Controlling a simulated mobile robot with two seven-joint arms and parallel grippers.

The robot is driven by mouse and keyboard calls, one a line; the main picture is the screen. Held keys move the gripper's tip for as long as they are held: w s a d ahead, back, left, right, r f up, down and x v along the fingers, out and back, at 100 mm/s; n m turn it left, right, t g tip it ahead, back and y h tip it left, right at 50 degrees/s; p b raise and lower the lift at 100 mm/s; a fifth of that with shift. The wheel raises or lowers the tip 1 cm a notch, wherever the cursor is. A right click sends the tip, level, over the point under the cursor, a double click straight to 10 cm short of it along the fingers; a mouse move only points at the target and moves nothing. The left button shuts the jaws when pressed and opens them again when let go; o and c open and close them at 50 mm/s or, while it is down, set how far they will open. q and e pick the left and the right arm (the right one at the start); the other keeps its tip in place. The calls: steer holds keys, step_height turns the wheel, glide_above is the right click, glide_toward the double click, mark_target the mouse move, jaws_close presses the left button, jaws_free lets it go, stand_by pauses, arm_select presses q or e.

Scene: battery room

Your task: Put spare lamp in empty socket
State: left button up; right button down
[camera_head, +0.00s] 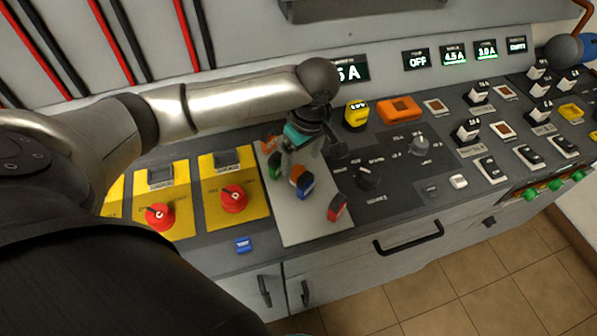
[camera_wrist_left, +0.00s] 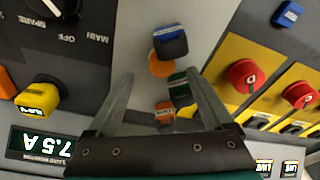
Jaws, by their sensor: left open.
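My left gripper (camera_head: 302,160) hangs over the light grey plate (camera_head: 313,222) on the console. A blue-topped piece (camera_wrist_left: 171,41) sits beside an orange disc, just beyond the fingertips. A green piece (camera_wrist_left: 178,78) and a red-orange piece (camera_wrist_left: 165,113) show between the fingers. A red piece (camera_head: 338,207) stands at the plate's front right. I cannot tell which piece is the spare lamp or where the empty socket is.
Red rotary knobs (camera_head: 233,198) on yellow panels stand left of the plate. A black selector knob (camera_head: 368,177), a yellow block (camera_head: 356,114) and an orange block (camera_head: 399,108) are to the right. Several switches fill the right side. A drawer handle (camera_head: 408,238) juts from the front.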

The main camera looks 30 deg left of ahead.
mark_target(298, 169)
arm_select(q)
steer(key=f, duration=0.1)
steer(key=f+b, duration=0.1)
steer(key=f, duration=0.2)
steer(key=shift+a+f, duration=0.35)
steer(key=shift+a, duration=0.05)
jaws_close()
